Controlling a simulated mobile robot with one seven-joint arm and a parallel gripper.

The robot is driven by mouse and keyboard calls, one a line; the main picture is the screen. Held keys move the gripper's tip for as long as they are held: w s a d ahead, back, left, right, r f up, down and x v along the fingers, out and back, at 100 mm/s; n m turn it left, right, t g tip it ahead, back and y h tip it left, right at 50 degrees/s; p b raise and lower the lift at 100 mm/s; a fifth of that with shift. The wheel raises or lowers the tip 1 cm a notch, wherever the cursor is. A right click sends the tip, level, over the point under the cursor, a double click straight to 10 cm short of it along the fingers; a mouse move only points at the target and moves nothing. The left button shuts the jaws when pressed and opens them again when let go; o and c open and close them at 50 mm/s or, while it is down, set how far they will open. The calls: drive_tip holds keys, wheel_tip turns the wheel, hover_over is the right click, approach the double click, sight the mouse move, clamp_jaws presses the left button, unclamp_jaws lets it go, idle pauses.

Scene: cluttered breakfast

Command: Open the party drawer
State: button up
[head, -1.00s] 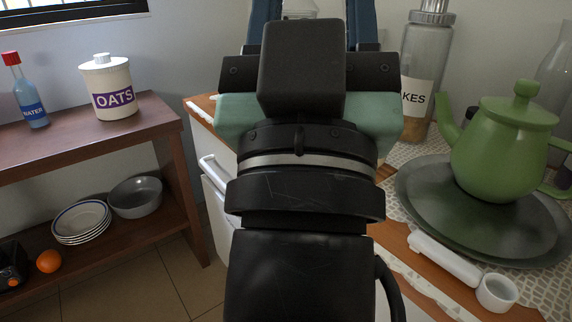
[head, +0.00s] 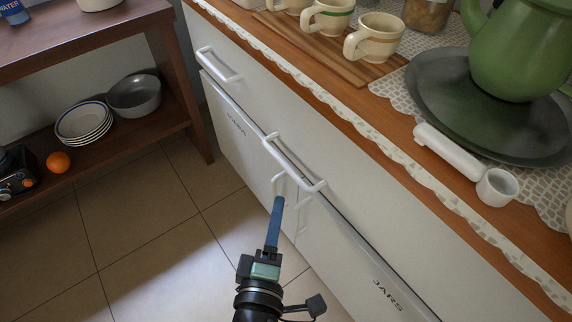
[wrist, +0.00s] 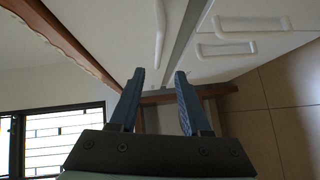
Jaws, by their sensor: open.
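A white cabinet with drawers (head: 252,75) along its top runs diagonally through the head view. No readable label marks a party drawer. One white bar handle (head: 220,66) is on the upper left drawer front. A longer white handle (head: 293,165) is on the upper front nearer me. My gripper (head: 279,200) is open and empty, with blue fingers, in front of the cabinet. In the head view its tips overlap the area just below the longer handle; contact cannot be told. In the wrist view both fingers (wrist: 160,76) are apart, with a white handle (wrist: 160,36) beyond them.
A brown shelf (head: 160,128) stands left. Tiled floor (head: 135,225) is clear between.

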sight(286, 165)
drive_tip(key=w, duration=0.4)
drive_tip(key=w+d+f+b, duration=0.1)
drive_tip(key=w, duration=0.3)
drive_tip(key=w+d+b, duration=0.1)
drive_tip(key=w, duration=0.3)
drive_tip(key=shift+w+f, duration=0.2)
drive_tip(key=shift+f, duration=0.1)
drive_tip(key=shift+c, duration=0.3)
drive_tip(key=shift+a, duration=0.1)
clamp_jaws()
idle(0.6)
